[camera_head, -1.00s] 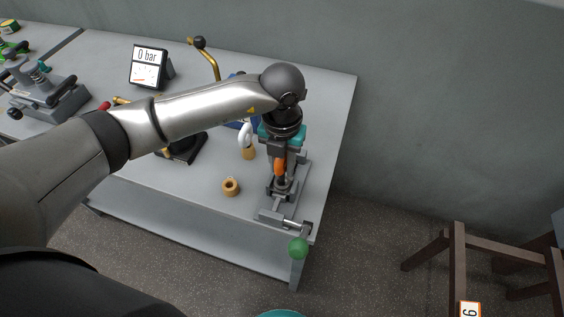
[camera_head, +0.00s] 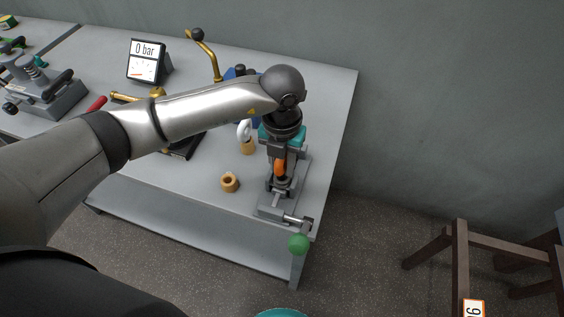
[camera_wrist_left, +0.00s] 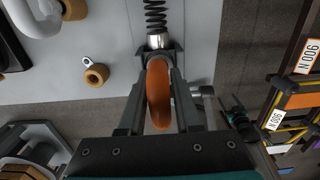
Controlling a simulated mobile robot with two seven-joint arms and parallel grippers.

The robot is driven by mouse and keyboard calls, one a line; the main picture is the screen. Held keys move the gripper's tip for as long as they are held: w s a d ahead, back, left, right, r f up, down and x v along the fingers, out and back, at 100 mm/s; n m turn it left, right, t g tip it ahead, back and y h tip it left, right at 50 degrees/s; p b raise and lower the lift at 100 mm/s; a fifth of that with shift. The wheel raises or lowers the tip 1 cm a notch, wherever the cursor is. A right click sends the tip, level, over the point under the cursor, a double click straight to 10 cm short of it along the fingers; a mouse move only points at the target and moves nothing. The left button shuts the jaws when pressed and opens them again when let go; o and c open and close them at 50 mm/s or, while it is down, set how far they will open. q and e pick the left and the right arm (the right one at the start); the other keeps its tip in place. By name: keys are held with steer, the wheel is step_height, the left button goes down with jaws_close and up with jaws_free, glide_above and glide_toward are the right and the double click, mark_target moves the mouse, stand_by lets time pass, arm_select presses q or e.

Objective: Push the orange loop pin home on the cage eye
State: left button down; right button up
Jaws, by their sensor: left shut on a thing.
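The orange loop pin (camera_head: 279,168) is at the grey fixture (camera_head: 270,212) near the table's right front corner. My left gripper (camera_head: 280,181) reaches down over the fixture and is shut on the pin's loop. In the left wrist view the orange loop (camera_wrist_left: 158,98) stands between the two dark fingers of my left gripper (camera_wrist_left: 158,62). A silver collar and a dark coil spring (camera_wrist_left: 155,15) lie just beyond the fingertips. The pin's shank and the cage eye are hidden, so I cannot tell how deep the pin sits.
A tan ring (camera_head: 229,182) and a white loop with a tan base (camera_head: 247,145) stand left of the fixture. A green ball handle (camera_head: 298,244) sticks out past the table's front edge. A gauge reading 0 bar (camera_head: 148,62) stands farther back. A brown wooden frame (camera_head: 460,260) is at right.

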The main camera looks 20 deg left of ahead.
arm_select(q)
steer(key=shift+f+b, duration=0.65)
steer(key=shift+f, duration=0.25)
steer(key=c, duration=0.5)
jaws_free()
steer(key=shift+o, duration=0.2)
steer(key=o, duration=0.5)
steer(key=shift+c, duration=0.2)
steer(key=shift+r+p, duration=2.75)
steer(key=shift+r, duration=0.8)
